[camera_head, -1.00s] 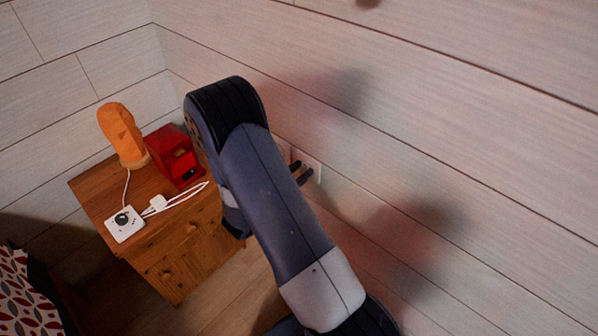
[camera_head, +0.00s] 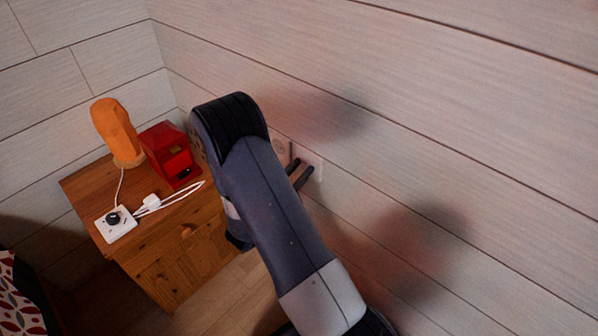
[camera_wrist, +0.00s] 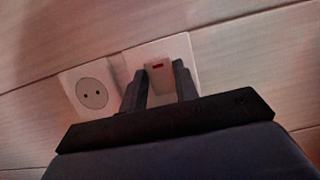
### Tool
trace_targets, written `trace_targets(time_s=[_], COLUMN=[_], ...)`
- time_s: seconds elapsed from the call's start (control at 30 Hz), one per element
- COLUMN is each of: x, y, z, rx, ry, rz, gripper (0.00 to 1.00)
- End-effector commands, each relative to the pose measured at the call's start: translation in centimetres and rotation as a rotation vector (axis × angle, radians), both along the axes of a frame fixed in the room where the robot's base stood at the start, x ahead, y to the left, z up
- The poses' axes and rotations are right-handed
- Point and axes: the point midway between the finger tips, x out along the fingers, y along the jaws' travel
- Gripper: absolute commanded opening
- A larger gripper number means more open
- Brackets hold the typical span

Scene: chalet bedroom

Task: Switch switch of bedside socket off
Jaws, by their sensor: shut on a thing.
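The bedside socket's switch (camera_wrist: 159,72) is a pale rocker with a small red mark near its top, set in a white wall plate (camera_wrist: 187,44). In the wrist view, my gripper's (camera_wrist: 160,84) two dark fingers stand one on each side of the rocker, shut on it. A round two-hole socket (camera_wrist: 92,93) is on the plate to the left. In the head view, my gripper (camera_head: 301,175) is at the wall by the plate (camera_head: 315,164), and part of the socket (camera_head: 281,149) shows beside it. My arm hides some of this area.
A wooden nightstand (camera_head: 150,250) stands at left in the corner. On it are an orange lamp (camera_head: 117,130), a red box (camera_head: 168,153), and a white device (camera_head: 116,226) with a cable. Patterned bedding (camera_head: 20,305) is at lower left. The wall at right is clear.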

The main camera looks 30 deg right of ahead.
Motion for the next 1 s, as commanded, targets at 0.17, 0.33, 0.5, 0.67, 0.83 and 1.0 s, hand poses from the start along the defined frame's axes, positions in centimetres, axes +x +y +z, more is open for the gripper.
trace_targets(time_s=[0.17,0.33,0.5,0.67,0.83,1.0], x=[0.0,0.0,0.0,-0.3,-1.1,-2.1], y=[0.0,0.0,0.1,1.0,3.5,6.3], z=[0.0,0.0,0.0,-0.3,-1.1,-2.0], rx=[-0.001,0.000,0.000,0.001,-0.001,-0.001], ry=[0.000,0.000,0.000,0.001,0.003,0.002], rz=[0.000,0.000,0.001,0.004,0.006,0.006], gripper=[0.42,0.51,0.51,0.51,0.51,0.51])
